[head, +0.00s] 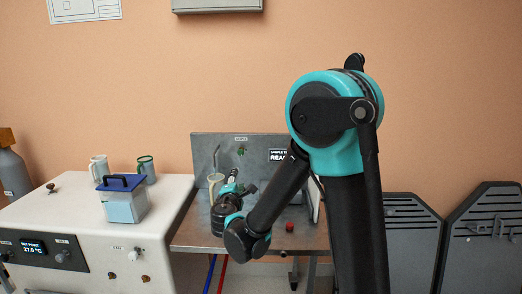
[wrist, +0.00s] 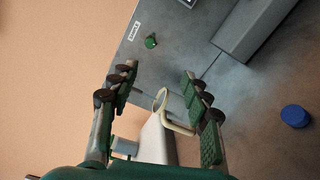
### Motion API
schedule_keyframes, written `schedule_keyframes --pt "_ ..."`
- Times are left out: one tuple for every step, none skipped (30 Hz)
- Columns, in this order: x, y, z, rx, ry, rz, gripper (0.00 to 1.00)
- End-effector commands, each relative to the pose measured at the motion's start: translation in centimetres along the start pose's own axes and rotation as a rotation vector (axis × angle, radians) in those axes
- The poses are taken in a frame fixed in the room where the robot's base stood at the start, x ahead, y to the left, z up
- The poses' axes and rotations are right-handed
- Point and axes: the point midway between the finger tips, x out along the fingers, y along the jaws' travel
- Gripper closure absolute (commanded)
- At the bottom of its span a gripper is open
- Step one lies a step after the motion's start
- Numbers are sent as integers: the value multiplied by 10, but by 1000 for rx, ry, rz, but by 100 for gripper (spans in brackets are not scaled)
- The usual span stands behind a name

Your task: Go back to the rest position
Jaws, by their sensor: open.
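My gripper (head: 234,178) is at the steel bench, in front of its upright back panel. In the wrist view my gripper (wrist: 160,74) has its two green-padded fingers spread apart, with nothing clamped between them. A cream mug (head: 215,184) stands on the bench beside the gripper, partly hidden by it. In the wrist view the mug (wrist: 157,143) shows between and below the fingers, with its rim and handle near the right finger. I cannot tell whether that finger touches it.
The steel bench (head: 190,241) carries a red knob (head: 289,227); its back panel has a green knob (wrist: 151,41). A blue round cap (wrist: 294,116) and grey block (wrist: 255,28) are nearby. Left, a white cabinet (head: 60,217) holds mugs and a blue-lidded box (head: 124,203). Dark panels (head: 411,238) lean right.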

Motion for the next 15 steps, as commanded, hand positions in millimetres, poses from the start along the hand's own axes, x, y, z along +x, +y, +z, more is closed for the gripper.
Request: schedule_keyframes --pt "1 -4 7 15 -8 -16 52" --pt "2 -6 12 25 -14 -26 52" --pt "2 -10 17 39 -21 -40 52" --pt "2 -12 21 49 -26 -50 52" --pt "3 -15 26 62 -33 -63 52" --pt "3 -20 34 79 -43 -81 52" --pt "4 -23 39 93 -50 -95 52" --pt "4 -27 46 109 -59 -110 52" --pt "4 -33 54 133 -71 -133 52" --pt "4 -38 61 151 -80 -149 52" --pt "3 -43 69 172 -92 -169 52" --pt "2 -50 79 200 -107 -196 52" --pt "1 -57 88 225 -121 -219 52" --pt "-1 -63 96 250 -133 -241 52" --pt "-3 -72 108 288 -153 -274 52"
